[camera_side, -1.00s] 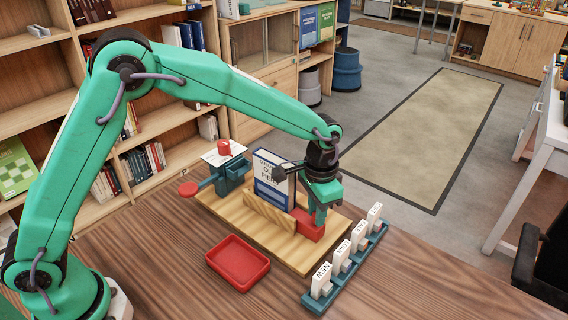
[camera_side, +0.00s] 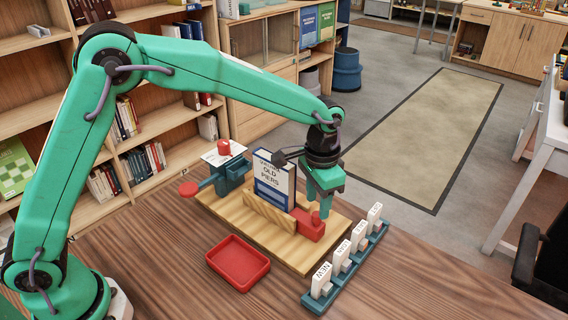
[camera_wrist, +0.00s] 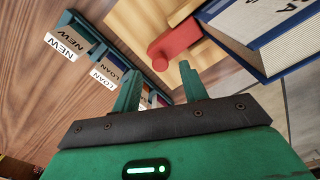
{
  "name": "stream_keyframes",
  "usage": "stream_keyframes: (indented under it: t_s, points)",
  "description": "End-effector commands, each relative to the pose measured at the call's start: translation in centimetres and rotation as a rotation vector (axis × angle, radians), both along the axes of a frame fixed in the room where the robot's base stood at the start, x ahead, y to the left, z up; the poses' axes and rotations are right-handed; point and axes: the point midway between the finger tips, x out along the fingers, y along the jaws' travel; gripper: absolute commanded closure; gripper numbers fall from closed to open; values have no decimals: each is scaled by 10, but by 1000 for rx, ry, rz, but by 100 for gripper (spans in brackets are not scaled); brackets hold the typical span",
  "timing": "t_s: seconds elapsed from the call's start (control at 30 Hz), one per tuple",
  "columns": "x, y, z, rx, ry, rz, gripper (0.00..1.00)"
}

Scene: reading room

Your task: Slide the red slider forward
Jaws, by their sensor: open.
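The red slider (camera_side: 306,224) is a block with a rounded knob, at the right end of the wooden base (camera_side: 232,213), against the upright book. In the wrist view the red slider (camera_wrist: 178,42) lies just beyond the fingertips. My gripper (camera_side: 320,206) is just right of and slightly above the slider, pointing down. Its fingers (camera_wrist: 160,80) are apart with nothing between them in the wrist view. The gripper appears clear of the slider, though touch is hard to judge. The blue-and-white book (camera_side: 273,182) stands behind a wooden block (camera_side: 268,213).
A teal clamp with a red-knobbed handle (camera_side: 229,174) stands at the base's left end. A red tray (camera_side: 238,263) lies in front. A teal rack (camera_side: 348,272) of white label cards stands close at right. The table's front left is clear.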

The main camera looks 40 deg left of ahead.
Motion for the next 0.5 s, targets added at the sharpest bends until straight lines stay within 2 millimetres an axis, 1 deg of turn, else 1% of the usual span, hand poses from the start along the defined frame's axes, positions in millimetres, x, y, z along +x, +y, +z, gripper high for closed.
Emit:
stream_keyframes:
  t_s: [0.03,0.23,0.33,0.5]
  points:
    - [1,0,8,-2,-4,0,57]
    - [0,0,32,-1,-3,0,57]
    - [0,0,40,-1,-2,0,57]
    - [0,0,44,0,1,0,57]
